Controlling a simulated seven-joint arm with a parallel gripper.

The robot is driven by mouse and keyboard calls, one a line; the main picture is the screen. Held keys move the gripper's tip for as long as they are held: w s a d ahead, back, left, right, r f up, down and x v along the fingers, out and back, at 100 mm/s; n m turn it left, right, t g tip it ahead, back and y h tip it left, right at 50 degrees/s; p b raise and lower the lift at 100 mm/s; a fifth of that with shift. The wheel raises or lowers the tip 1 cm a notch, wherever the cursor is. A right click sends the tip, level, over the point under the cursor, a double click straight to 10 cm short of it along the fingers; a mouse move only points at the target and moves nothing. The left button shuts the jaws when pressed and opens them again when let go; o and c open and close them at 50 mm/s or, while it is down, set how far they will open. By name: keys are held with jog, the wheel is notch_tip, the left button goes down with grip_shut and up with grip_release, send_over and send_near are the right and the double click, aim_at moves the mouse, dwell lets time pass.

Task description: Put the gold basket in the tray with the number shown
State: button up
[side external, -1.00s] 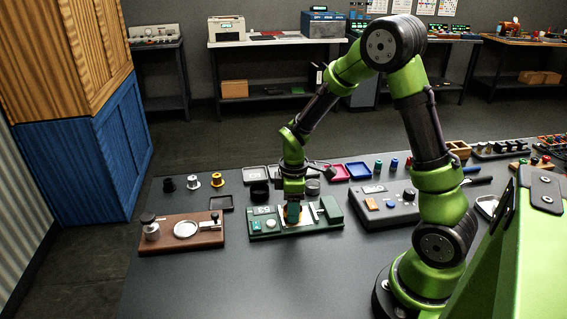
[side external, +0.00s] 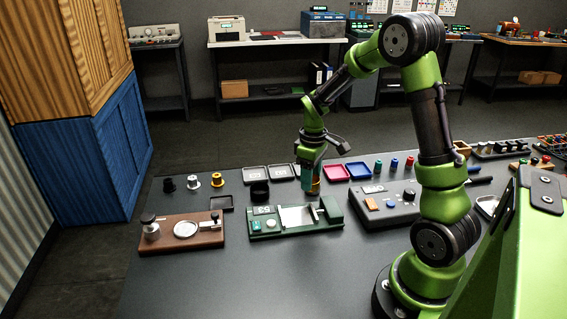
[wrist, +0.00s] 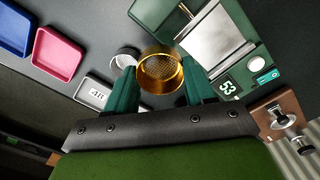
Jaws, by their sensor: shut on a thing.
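The gold basket (wrist: 161,72) is a round cup with a mesh bottom, held between my gripper's two green fingers (wrist: 161,88) in the wrist view. In the side view my gripper (side external: 311,187) holds the gold basket (side external: 316,187) above the table, behind the green device's right end. The green device (side external: 296,221) has a bare pale plate and a display reading 53 (wrist: 228,89). Grey trays (side external: 257,174) lie behind it; their labels are too small to read surely. One grey tray (wrist: 93,92) in the wrist view has a white label, perhaps 48.
A red tray (side external: 334,173) and a blue tray (side external: 358,171) lie right of the grey ones. A black cup (side external: 260,190) stands behind the green device. A silver cup (wrist: 124,58) is close beside the gold basket in the wrist view. A grey control box (side external: 384,205) stands at right.

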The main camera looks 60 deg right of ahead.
jog(key=shift+w+d+f+m, duration=0.15)
jog(key=shift+w+d+m, duration=0.2)
jog(key=shift+m, duration=0.15)
jog(key=w+d, duration=0.2)
jog(key=w, duration=0.2)
jog(key=w+d+f, duration=0.1)
jog(key=w+d, duration=0.1)
jog(key=w, duration=0.3)
jog(key=w+d, duration=0.3)
jog(key=w, duration=0.2)
jog(key=shift+w+f, duration=0.25)
jog(key=shift+f, duration=1.7)
jog(key=shift+f, duration=0.15)
jog(key=o, duration=1.1)
